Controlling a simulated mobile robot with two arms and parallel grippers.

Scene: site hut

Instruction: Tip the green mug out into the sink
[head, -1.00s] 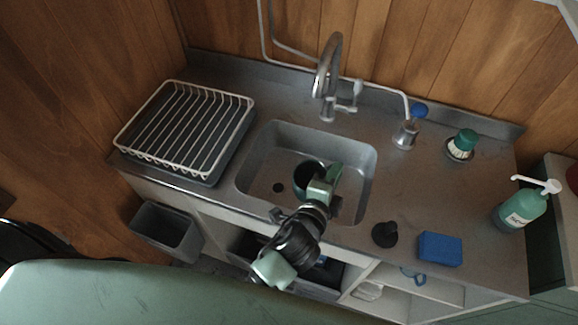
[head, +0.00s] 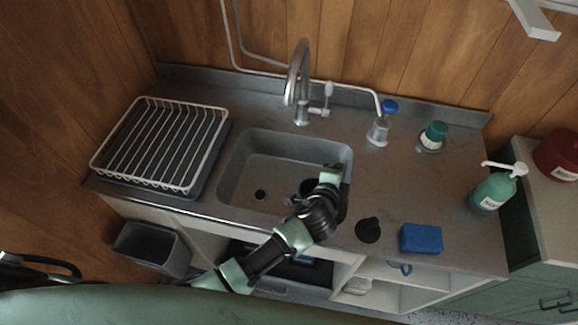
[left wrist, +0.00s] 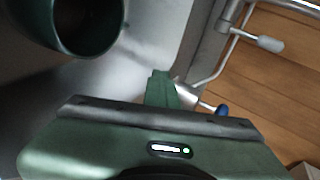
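The green mug (head: 309,187) is over the right part of the steel sink (head: 283,172), partly hidden by my left gripper (head: 331,176). In the left wrist view, the dark green mug (left wrist: 88,28) is at the top left with its open mouth toward the camera. My left gripper (left wrist: 162,88) has its fingers close together beside the mug. The mug's contents and exact tilt cannot be told. My right gripper is not in view.
The tap (head: 299,85) arches behind the sink. A white dish rack (head: 160,145) stands left. On the right are a black round item (head: 368,230), a blue sponge (head: 421,238), a green brush (head: 433,136) and a soap bottle (head: 492,192). A grey bin (head: 152,249) is below.

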